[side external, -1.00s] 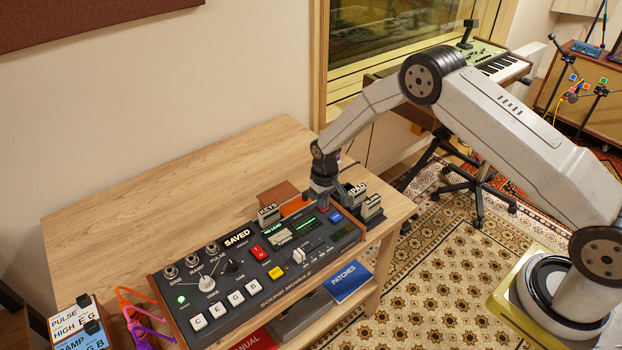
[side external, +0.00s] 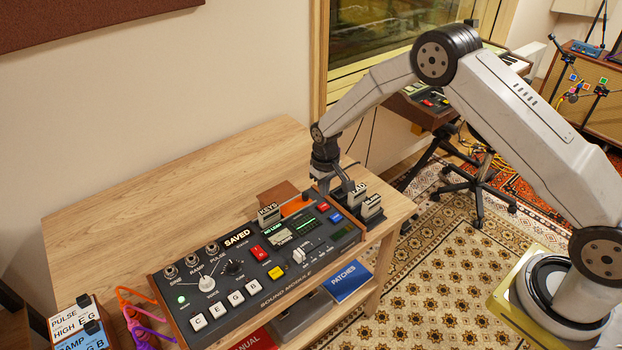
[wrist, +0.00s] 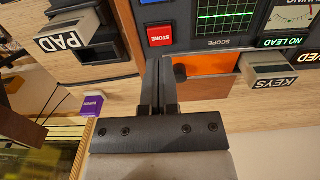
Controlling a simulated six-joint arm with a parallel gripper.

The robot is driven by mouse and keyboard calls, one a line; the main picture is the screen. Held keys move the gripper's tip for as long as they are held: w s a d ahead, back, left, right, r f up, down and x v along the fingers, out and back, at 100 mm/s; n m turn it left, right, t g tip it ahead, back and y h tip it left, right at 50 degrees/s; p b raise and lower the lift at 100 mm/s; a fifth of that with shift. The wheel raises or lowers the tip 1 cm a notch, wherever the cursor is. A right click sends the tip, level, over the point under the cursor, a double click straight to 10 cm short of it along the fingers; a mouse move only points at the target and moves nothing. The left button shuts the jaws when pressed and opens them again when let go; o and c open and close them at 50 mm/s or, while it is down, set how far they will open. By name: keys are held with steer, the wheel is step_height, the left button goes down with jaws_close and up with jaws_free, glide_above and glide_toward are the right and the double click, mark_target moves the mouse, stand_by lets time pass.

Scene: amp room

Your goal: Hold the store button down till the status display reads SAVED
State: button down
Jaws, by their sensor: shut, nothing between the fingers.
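The sound module (side external: 262,283) sits on the wooden table. Its status display (side external: 237,238) reads SAVED. The red store button (side external: 323,207) is at the module's back right and is in plain sight; in the wrist view it shows labelled STORE (wrist: 161,35). My gripper (side external: 324,188) is shut and empty, raised behind the button and apart from it. In the wrist view its closed fingertips (wrist: 160,63) lie just short of the button in the picture, with a gap between.
A KEYS block (side external: 269,214) and a PAD block (side external: 356,192) stand close to my gripper. An orange-fronted piece (wrist: 206,62) is just beside the fingers in the wrist view. A blue button (side external: 336,217) neighbours the store button. The table's back left (side external: 180,190) is clear.

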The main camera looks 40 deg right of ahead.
steer(key=shift+r, duration=1.1)
steer(key=shift+r, duration=0.1)
steer(key=shift+s+r, duration=0.3)
steer(key=shift+r, duration=0.15)
steer(key=s+r+t, duration=0.1)
steer(key=s+r, duration=0.3)
steer(key=s, duration=0.4)
steer(key=s+r, duration=0.5)
steer(key=s, duration=0.3)
steer(key=s+d+r+t, duration=0.1)
steer(key=s+r, duration=0.3)
steer(key=s, duration=0.4)
steer(key=shift+r+t, duration=0.25)
steer(key=shift+t, duration=0.05)
